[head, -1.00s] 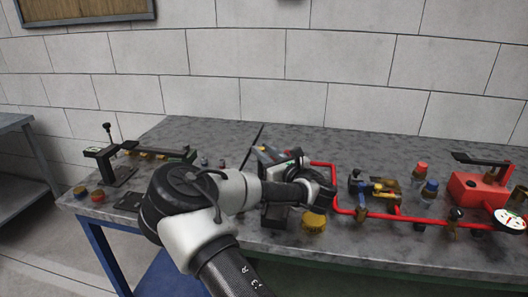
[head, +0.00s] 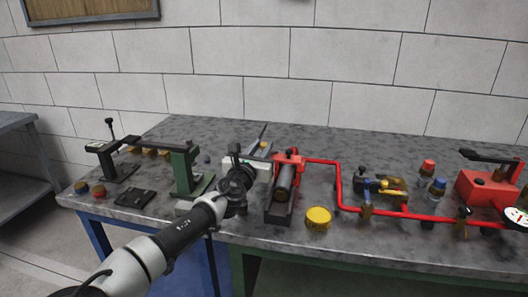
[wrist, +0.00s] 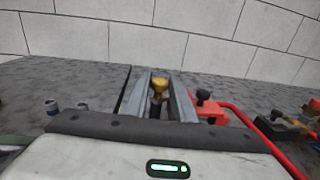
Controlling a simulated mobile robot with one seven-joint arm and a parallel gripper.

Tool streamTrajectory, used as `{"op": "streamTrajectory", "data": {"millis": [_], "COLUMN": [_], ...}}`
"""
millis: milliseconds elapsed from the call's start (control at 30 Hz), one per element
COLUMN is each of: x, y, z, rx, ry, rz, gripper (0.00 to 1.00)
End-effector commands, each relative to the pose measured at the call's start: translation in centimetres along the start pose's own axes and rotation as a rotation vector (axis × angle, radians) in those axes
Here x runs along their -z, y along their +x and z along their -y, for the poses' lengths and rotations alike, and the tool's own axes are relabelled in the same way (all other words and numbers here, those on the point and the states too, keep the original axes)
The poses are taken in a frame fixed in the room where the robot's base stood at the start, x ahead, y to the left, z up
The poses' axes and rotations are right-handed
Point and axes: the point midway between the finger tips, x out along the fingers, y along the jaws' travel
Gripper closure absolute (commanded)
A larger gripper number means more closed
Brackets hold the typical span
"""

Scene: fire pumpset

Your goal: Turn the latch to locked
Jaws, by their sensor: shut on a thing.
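My gripper (wrist: 160,92) reaches toward the back of the bench, its two grey fingers shut on a brass knob (wrist: 159,84) with a dark stem. In the head view my gripper (head: 263,142) is at the left of the red pipe's end, and the brass knob is a small spot between the fingers. I cannot tell for certain that this knob is the latch, nor read a locked mark. The lower stem is hidden behind my gripper body.
A red clamp (head: 290,157) over a dark cylinder (head: 285,180) stands close right of my gripper. A green post (head: 184,172) is close on the left. A yellow cap (head: 318,216) lies in front. Red piping (head: 338,185) runs right. The bench behind is mostly clear.

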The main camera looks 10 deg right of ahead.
Motion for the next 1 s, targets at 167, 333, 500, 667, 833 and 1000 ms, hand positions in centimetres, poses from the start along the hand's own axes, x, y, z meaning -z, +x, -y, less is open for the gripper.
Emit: {"op": "streamTrajectory", "data": {"millis": [167, 333, 500, 667, 833, 1000], "x": [-0.11, -0.38, -0.47, -0.41, -0.25, -0.12], "y": [0.06, 0.19, 0.34, 0.41, 0.45, 0.46], "z": [-0.87, -1.09, -1.15, -1.2, -1.27, -1.28], "rx": [0.155, 0.3, 0.42, 0.501, 0.552, 0.573], "ry": [-0.007, -0.003, 0.0, 0.001, 0.0, 0.001], "rz": [0.004, 0.0, -0.001, -0.002, -0.001, -0.001], "gripper": [0.99, 0.99, 0.99, 0.99, 0.99, 0.99]}}
